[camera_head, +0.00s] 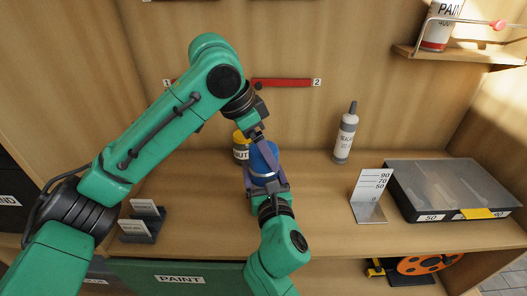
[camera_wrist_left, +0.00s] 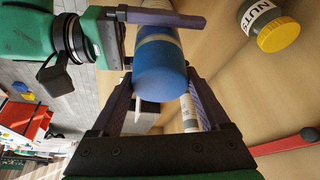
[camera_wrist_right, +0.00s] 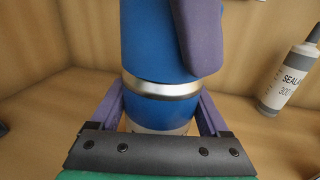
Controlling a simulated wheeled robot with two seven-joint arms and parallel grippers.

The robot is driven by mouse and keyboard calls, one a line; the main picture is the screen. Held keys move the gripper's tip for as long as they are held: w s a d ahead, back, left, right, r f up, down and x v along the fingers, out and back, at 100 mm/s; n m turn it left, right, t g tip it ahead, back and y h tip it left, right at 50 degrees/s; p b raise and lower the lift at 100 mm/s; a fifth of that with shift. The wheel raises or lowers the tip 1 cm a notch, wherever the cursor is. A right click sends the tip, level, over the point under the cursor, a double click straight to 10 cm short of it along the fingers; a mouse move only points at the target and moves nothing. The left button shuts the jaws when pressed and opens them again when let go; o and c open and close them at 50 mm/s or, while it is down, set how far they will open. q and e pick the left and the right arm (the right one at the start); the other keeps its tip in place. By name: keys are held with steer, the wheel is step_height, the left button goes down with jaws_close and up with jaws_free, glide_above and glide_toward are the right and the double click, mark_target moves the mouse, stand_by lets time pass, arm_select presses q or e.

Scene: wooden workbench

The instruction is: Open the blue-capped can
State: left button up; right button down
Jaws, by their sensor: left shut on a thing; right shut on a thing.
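The blue-capped can (camera_wrist_right: 160,110) stands upright over the bench in the right wrist view, with a silver band between its blue cap (camera_wrist_right: 155,45) and its blue body. In the head view the can (camera_head: 263,160) is partly hidden by both grippers. My left gripper (camera_head: 262,148) reaches down from above and is shut on the cap; the left wrist view shows the cap (camera_wrist_left: 160,72) between its fingers. My right gripper (camera_head: 266,187) comes from the front and is shut around the body below the band.
A yellow-lidded NUTS jar (camera_head: 240,150) stands just behind the can. A grey sealant bottle (camera_head: 345,138) stands to the right, with a metal sign (camera_head: 370,198) and a clear-lidded case (camera_head: 450,187) further right. Small card holders (camera_head: 140,222) are at left. A red strip (camera_head: 285,82) is on the back wall.

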mark_target(273, 146)
arm_select(q)
steer(key=shift+r, duration=0.85)
steer(key=shift+r, duration=2)
arm_select(e)
jaws_free()
